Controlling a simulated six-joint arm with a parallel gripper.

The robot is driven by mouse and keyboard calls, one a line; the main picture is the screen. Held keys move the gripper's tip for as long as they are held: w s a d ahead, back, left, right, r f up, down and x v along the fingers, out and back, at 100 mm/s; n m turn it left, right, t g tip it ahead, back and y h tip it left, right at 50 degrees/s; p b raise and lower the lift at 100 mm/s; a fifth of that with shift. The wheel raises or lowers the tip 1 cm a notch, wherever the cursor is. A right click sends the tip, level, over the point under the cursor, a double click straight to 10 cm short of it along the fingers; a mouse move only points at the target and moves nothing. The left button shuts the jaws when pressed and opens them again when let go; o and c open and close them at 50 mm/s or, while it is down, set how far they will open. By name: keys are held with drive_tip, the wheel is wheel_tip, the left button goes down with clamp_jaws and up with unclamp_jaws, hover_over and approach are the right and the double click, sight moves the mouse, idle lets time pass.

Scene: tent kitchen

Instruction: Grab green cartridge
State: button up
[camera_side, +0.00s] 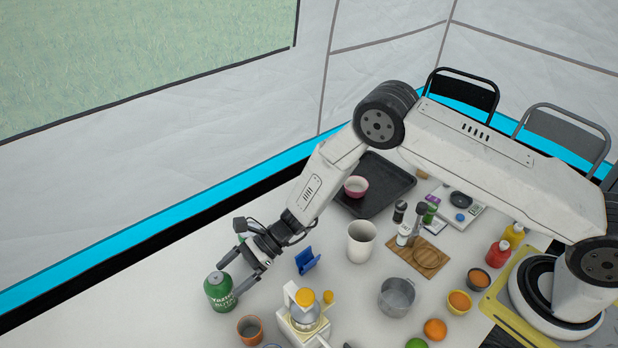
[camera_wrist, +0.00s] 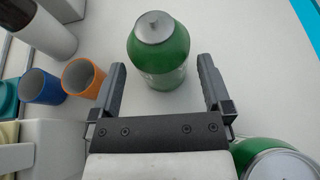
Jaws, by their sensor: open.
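A green cartridge (camera_side: 219,291) with a grey cap and pale lettering stands upright at the left end of the table. In the wrist view the green cartridge (camera_wrist: 160,58) is centred between the fingertips and extends beyond them. My gripper (camera_side: 231,277) is open, its fingers on either side of the cartridge; the wrist view shows gaps between it and the fingers (camera_wrist: 162,72). A second green cartridge (camera_wrist: 272,160) is partly cut off at the lower right of the wrist view. In the side view it is mostly hidden behind my gripper.
An orange cup (camera_side: 250,330) stands near the cartridge, with a yellow-and-white appliance (camera_side: 303,322) to its right. A blue stand (camera_side: 306,261) and a white cup (camera_side: 361,242) are farther right. The wrist view shows a blue cup (camera_wrist: 38,87) at left. Table beyond the cartridge is clear.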

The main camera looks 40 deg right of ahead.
sight(217, 287)
drive_tip(key=shift+x, duration=2.25)
drive_tip(key=shift+r, duration=0.1)
drive_tip(key=c, duration=1.2)
drive_tip(key=shift+r, duration=0.15)
drive_tip(key=shift+r, duration=4.85)
